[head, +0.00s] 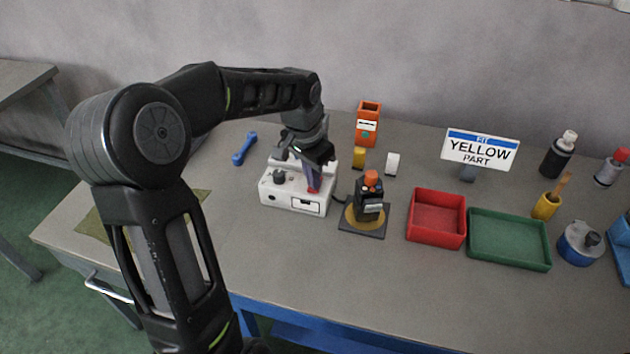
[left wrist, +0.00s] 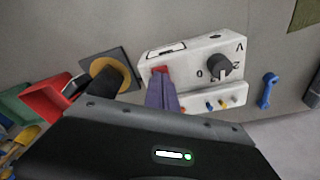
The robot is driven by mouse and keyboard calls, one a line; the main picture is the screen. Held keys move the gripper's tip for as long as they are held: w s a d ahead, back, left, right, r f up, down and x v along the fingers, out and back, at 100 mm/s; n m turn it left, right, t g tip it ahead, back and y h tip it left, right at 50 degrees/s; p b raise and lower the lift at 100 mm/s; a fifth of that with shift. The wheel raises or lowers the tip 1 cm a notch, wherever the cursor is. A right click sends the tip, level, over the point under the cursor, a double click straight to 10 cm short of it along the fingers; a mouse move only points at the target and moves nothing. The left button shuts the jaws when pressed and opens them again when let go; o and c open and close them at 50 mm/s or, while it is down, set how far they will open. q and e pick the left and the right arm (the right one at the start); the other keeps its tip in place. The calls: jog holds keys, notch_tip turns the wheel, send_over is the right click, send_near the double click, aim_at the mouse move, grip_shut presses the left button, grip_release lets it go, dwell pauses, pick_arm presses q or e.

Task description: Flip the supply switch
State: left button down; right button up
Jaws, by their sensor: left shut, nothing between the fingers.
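The white supply box (head: 283,194) stands on the table left of the middle in the head view. It has a black knob (head: 279,176) and a red switch (head: 313,187) on its top. In the left wrist view the box (left wrist: 196,55) shows the red switch (left wrist: 160,71), the knob (left wrist: 218,67) and several small sockets along one side. My left gripper (head: 316,173) is shut and empty, pointing down at the red switch. In the left wrist view its fingertips (left wrist: 161,82) are right at the switch and partly cover it; I cannot tell whether they touch. My right gripper is not in view.
A black device with an orange top (head: 371,190) stands on a dark plate just right of the box. A red tray (head: 437,238) and a green tray (head: 510,261) lie further right. An orange holder (head: 368,122) and a sign (head: 480,149) stand behind. A blue wrench (head: 244,148) lies back left.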

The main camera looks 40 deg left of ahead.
pick_arm(q)
notch_tip(320, 180, up, 7)
jog(key=p, duration=0.5)
dwell(0.7)
